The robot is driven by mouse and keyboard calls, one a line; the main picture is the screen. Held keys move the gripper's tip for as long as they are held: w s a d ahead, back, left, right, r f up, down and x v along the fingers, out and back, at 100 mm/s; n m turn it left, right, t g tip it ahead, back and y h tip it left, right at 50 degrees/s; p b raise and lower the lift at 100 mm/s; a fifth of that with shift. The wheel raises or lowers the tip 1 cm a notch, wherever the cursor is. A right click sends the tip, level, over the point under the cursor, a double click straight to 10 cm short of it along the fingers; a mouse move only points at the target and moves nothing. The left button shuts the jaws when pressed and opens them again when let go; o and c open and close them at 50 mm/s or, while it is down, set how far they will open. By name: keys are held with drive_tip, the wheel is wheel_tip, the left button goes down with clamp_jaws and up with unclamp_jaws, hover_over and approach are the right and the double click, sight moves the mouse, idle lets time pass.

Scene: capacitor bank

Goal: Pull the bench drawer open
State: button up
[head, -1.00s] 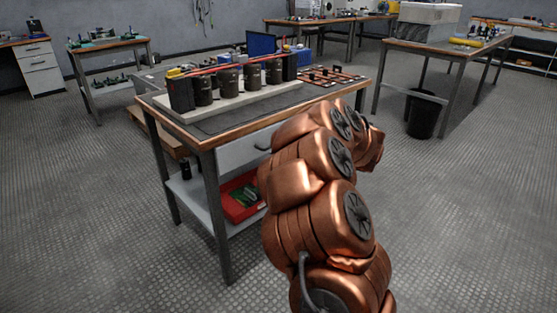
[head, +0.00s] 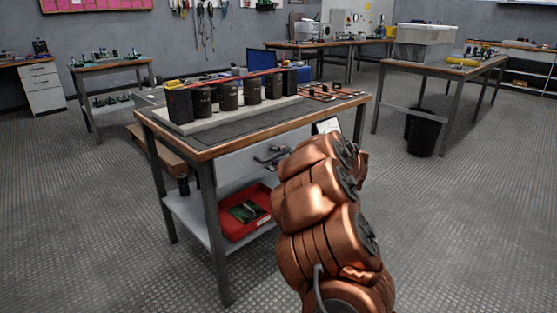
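The bench drawer (head: 236,162) is a light grey front below the wooden bench top (head: 205,150), left of my arm in the head view. A dark handle (head: 270,154) shows near the right end of the visible part of its front. The drawer front looks flush with the bench, with no clear gap. My copper arm rises in front of the bench and covers the right part of the drawer. My gripper is hidden behind the arm, so its fingers and any contact with the handle do not show.
Dark capacitors (head: 228,96) and copper bars stand on the bench top. A red tray (head: 246,228) sits on the lower shelf (head: 190,212). A black bin (head: 424,135) stands under another table at the right.

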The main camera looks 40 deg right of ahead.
drive_tip(key=shift+w, duration=0.15)
clamp_jaws()
idle(0.6)
